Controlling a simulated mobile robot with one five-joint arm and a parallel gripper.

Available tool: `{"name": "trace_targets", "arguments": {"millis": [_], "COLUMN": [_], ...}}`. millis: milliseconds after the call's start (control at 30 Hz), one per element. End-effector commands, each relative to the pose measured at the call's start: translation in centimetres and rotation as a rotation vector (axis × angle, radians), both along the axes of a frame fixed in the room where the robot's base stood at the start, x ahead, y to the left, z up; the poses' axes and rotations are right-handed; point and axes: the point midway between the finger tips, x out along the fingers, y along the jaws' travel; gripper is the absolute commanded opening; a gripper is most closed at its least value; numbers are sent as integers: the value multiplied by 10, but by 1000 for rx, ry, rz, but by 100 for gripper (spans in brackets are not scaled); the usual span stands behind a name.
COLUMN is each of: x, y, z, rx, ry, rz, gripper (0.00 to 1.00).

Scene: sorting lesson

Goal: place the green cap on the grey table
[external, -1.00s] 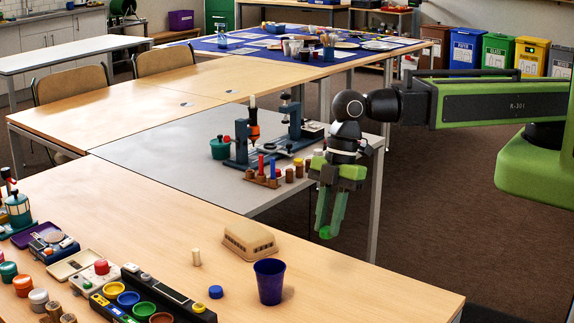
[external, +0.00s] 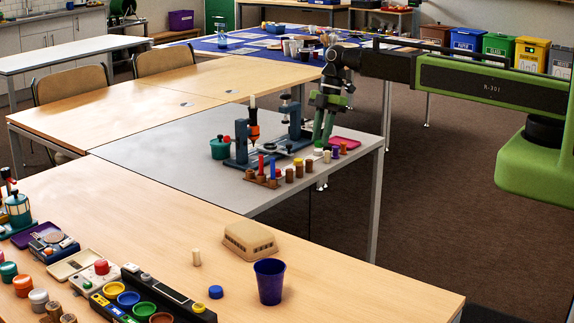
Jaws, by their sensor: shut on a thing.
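My gripper (external: 321,139) is shut on the green cap (external: 318,144), a small green shape at the fingertips. The fingers point down over the right part of the grey table (external: 150,152), close behind a row of small pegs. I cannot tell whether the cap touches the tabletop or is slightly above it.
A blue press-like stand (external: 240,155), a teal pot (external: 220,148) and a rack of coloured pegs (external: 262,180) stand on the grey table near the gripper. The table's left part is bare.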

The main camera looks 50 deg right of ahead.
Motion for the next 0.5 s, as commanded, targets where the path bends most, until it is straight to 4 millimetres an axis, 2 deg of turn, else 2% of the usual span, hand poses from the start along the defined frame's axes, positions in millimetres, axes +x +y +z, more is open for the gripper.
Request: {"name": "trace_targets", "arguments": {"millis": [33, 200, 333, 400, 500], "x": [6, 8, 1, -1, -4], "y": [-35, -133, -183, -200, -212], "z": [0, 1, 1, 1, 1], "rx": [0, 0, 0, 0, 0], "ry": [0, 0, 0, 0, 0], "rz": [-53, -199, -275, -300, -318], "gripper": [0, 0, 0, 0, 0]}}
